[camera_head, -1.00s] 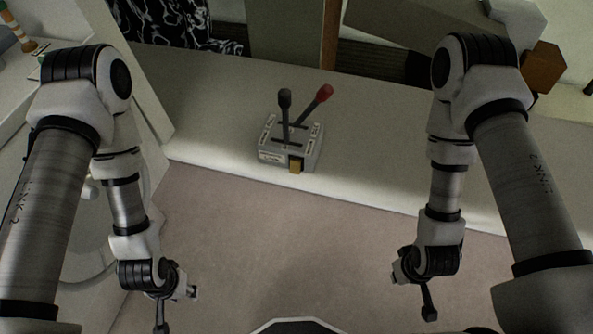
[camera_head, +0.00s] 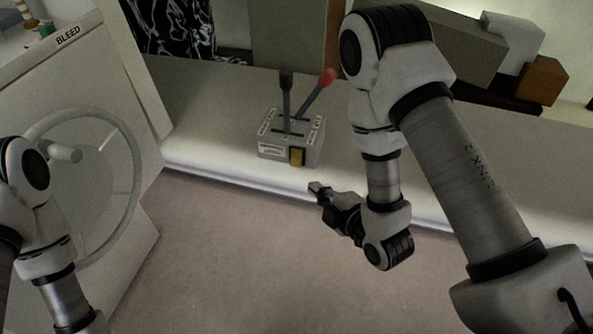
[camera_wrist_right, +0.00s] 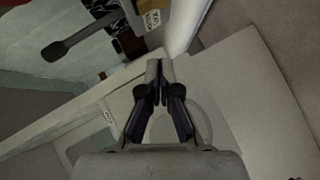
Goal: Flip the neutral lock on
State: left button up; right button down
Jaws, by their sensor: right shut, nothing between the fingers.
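The control box (camera_head: 275,146) is a grey block on the pale ledge, with a black-knobbed lever (camera_head: 287,98) and a red-knobbed lever (camera_head: 318,92) rising from its slotted top. A small yellow-brown tab (camera_head: 297,157), possibly the neutral lock, is on its front face. My right gripper (camera_head: 315,188) is shut and empty, in front of the ledge, below and a little right of the box, apart from it. In the right wrist view, the shut fingers (camera_wrist_right: 159,70) point toward the ledge edge, and the black-knobbed lever (camera_wrist_right: 55,50) shows at upper left. My left gripper is out of view.
The pale ledge (camera_head: 210,105) runs across the scene. A white panel marked BLEED with a handwheel (camera_head: 125,140) stands at left. Grey boxes and a brown block (camera_head: 543,80) are at the back right. The floor (camera_head: 240,260) before the ledge is clear.

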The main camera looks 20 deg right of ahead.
jog(key=w+f+b, duration=0.2)
jog(key=b, duration=0.1)
jog(key=p, duration=0.1)
send_near(292, 162)
jog(key=w+a, duration=0.2)
jog(key=a, duration=0.1)
jog(key=w, duration=0.1)
jog(key=w+d+f, duration=0.1)
jog(key=w+f, duration=0.1)
jog(key=shift+w+d, duration=0.35)
jog(key=shift+a, duration=0.1)
